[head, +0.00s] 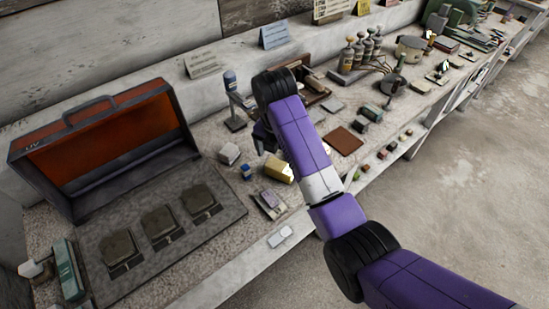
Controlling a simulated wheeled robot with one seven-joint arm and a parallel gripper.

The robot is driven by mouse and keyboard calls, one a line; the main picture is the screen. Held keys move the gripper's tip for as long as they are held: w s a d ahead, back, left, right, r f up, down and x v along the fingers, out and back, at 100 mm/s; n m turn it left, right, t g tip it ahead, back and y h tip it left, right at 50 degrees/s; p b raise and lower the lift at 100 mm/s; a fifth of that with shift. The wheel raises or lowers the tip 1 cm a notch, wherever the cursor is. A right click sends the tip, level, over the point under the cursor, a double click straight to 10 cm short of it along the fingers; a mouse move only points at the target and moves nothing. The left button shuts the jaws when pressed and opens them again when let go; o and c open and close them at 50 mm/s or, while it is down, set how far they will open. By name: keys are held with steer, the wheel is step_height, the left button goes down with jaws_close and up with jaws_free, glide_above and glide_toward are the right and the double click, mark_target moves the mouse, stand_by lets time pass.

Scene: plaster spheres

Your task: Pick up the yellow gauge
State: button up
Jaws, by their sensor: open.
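The yellow gauge (279,171) appears to be a small, pale yellow block on the worktop, just left of my arm's white band. My purple arm reaches over the worktop from the lower right. My gripper (264,142) is dark and partly hidden by my forearm. It is open, above and behind the yellow block in the picture, and looks apart from it. I cannot see anything between the fingers.
A grey case with an orange inside (110,135) and a dark mat with several square blocks (225,222) are at left. A white block (229,153), a blue item (246,172) and a small device (269,204) surround the gauge. Bottles (358,50) stand behind.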

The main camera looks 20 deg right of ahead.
mark_target(280, 166)
steer(key=shift+w+f, duration=0.1)
steer(key=shift+w, duration=0.15)
steer(key=shift+w+f, duration=0.1)
steer(key=shift+f, duration=0.2)
steer(key=shift+w+d+f+p, duration=0.15)
steer(key=shift+f+p, duration=0.1)
steer(key=shift+f, duration=0.9)
steer(key=shift+w+d+f+p, duration=0.1)
steer(key=shift+d+f+p, duration=0.1)
steer(key=shift+f, duration=0.95)
steer(key=shift+w+d+f+p, duration=0.15)
steer(key=shift+f+p, duration=0.1)
steer(key=shift+f, duration=0.9)
steer(key=c, duration=1.5)
steer(key=shift+r, duration=0.1)
